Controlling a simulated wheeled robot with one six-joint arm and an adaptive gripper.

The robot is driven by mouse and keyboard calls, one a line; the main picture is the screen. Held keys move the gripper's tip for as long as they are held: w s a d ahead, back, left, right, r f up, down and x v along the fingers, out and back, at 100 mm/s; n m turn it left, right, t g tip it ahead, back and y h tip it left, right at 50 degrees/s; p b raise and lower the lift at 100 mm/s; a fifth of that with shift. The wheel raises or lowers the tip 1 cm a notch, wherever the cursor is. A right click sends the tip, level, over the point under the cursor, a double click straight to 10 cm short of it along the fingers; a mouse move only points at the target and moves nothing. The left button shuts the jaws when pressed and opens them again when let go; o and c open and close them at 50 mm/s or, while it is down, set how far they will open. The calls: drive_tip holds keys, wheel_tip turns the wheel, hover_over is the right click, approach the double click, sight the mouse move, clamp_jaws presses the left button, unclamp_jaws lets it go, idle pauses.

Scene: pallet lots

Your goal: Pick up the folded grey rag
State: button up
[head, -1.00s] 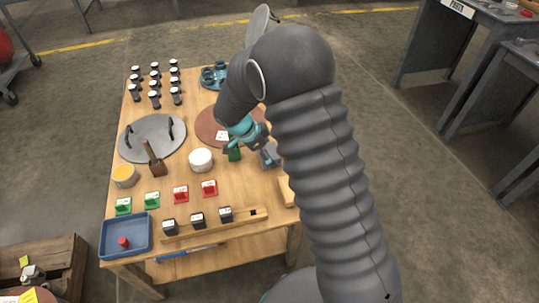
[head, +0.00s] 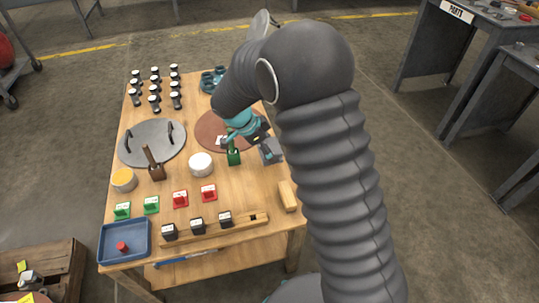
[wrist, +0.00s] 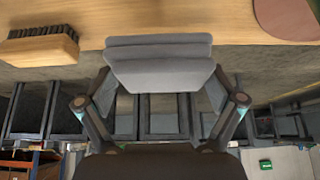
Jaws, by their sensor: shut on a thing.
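The folded grey rag (wrist: 160,62) is a flat, layered grey bundle in the middle of the wrist view. It also shows in the head view (head: 271,151) near the table's right edge. My gripper (wrist: 160,88) is shut on the rag, with a finger at each side of it. In the head view my gripper (head: 262,142) is partly hidden by my arm. I cannot tell whether the rag clears the tabletop.
A wooden brush (wrist: 40,45) lies left of the rag in the wrist view. A blue tray (head: 124,242) sits at the front left.

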drive_tip(key=s+d+r+b, duration=0.1)
drive_tip(key=s+d+r, duration=0.4)
drive_tip(key=s, duration=0.5)
drive_tip(key=shift+d+r, duration=0.15)
drive_tip(key=shift+r, duration=0.6)
drive_tip(key=shift+s, duration=0.1)
